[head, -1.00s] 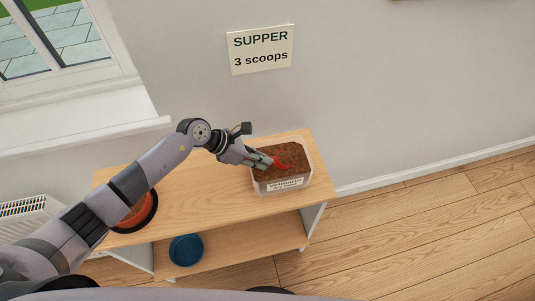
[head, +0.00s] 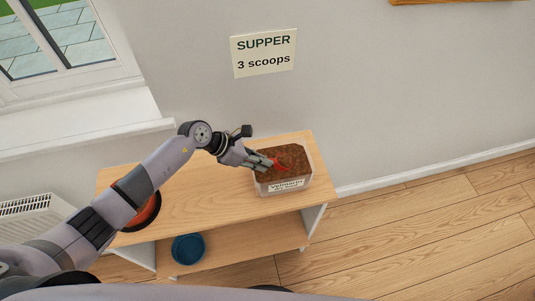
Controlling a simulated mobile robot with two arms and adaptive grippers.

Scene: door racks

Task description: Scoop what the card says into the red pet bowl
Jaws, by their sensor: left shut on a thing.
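The card (head: 264,52) on the wall reads "SUPPER 3 scoops". A clear tub (head: 287,187) of brown kibble with a white label stands at the right end of the wooden shelf top. My left gripper (head: 268,163) is at the tub's left side, shut on a red scoop (head: 281,166) whose head is at the kibble; how deep it sits is hard to tell. The red pet bowl (head: 150,215) stands at the left of the shelf top, mostly hidden behind my left arm, so its contents cannot be made out. My right gripper is out of view.
A blue bowl (head: 188,248) sits on the lower shelf. The wooden shelf top (head: 215,198) is bare between the red bowl and the tub. A window and sill are at the upper left, a radiator (head: 30,218) at the left. Wooden floor is clear at the right.

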